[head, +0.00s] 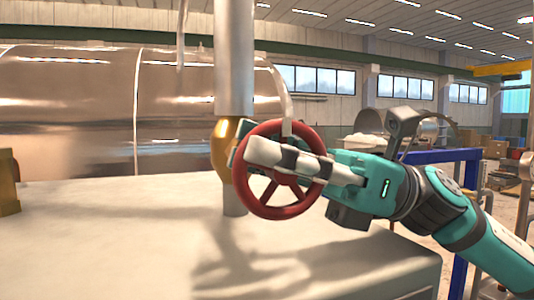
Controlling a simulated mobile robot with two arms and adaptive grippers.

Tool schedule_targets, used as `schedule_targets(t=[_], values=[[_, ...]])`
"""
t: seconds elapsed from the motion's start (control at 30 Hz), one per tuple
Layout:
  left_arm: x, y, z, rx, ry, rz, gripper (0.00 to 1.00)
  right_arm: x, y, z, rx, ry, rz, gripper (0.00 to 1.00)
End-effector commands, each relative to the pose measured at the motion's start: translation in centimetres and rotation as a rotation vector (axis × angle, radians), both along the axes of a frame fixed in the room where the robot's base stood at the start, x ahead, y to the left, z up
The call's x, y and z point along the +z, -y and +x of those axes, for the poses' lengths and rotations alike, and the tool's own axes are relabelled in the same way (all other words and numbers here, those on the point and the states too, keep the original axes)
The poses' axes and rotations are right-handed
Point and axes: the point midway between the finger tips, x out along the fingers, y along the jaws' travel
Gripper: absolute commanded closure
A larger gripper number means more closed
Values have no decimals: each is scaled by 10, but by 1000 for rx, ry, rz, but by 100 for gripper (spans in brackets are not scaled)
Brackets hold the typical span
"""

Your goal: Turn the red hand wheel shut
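The red hand wheel (251,195) is mounted upright in front of a brass-coloured valve body (219,150) on a vertical grey pipe (234,60). My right gripper (256,148) reaches in from the right at the wheel. One pale finger lies across the front of the wheel, covering its hub and part of its upper half. A teal part shows behind the wheel's left rim. The other finger is mostly hidden, so I cannot tell how firmly the fingers close on the wheel. My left gripper is out of view.
A pale flat-topped block (110,235) fills the lower left below the wheel. A large shiny metal cylinder (70,110) lies behind. A brass-coloured fitting (9,182) stands at the left edge. A blue frame (440,156) stands behind my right arm.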

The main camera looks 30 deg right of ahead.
Motion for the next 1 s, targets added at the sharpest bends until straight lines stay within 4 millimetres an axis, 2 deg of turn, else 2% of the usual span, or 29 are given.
schedule_targets(t=[0.37, 0.57, 1.0], values=[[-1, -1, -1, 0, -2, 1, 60, -2, 1, -1, 3, 3, -4, 63], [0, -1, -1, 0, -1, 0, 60, -6, 15, -6, 9, 10, 1, 63], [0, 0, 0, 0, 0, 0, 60, -32, 94, -22, -1, 0, 2, 63]])
